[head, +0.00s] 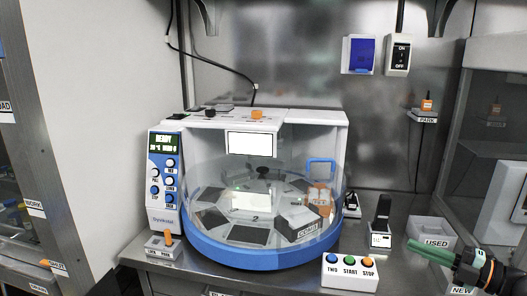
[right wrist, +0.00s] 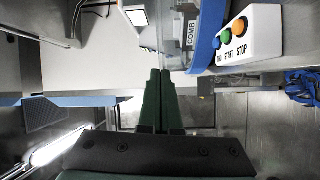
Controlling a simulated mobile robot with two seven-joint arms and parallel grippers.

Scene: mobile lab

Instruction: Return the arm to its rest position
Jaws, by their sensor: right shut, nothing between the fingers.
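My right gripper (head: 412,244) comes in from the lower right corner in the head view, its green fingers pointing left. In the right wrist view the two green fingers (right wrist: 160,72) lie together, shut, with nothing between them. The fingers appear in front of the bench's right part, near the bin labelled USED (head: 436,229). My left gripper is not in view. Most of the right arm is outside the head view.
A shaker with a clear round cover and blue rim (head: 250,255) fills the bench's middle. A white box with blue, green and orange buttons (head: 350,272) stands at the front; it also shows in the right wrist view (right wrist: 238,45). A glass-sided cabinet (head: 485,130) stands right.

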